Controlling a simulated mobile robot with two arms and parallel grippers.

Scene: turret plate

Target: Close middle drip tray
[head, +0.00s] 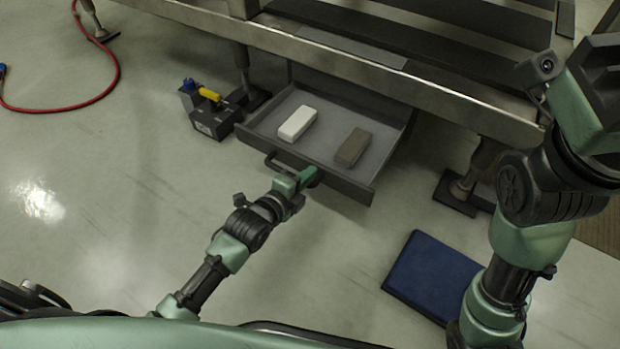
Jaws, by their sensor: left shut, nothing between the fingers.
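The drip tray (371,175) is a grey drawer pulled out from under the metal bench. It holds a white block (297,123) and a brown block (352,147). A dark bar handle (283,164) runs along its front face. My left gripper (309,175) is shut and empty at the middle of the front face, near the handle's right part; I cannot tell whether it touches. My right arm stands at the right side, and its fingertips are outside the picture.
The bench edge (340,62) crosses above the tray on metal legs. A dark device with a yellow part (213,122) stands on the floor beside the tray's left side. A blue mat (433,277) lies at the lower right. A red hose (112,88) lies at the upper left.

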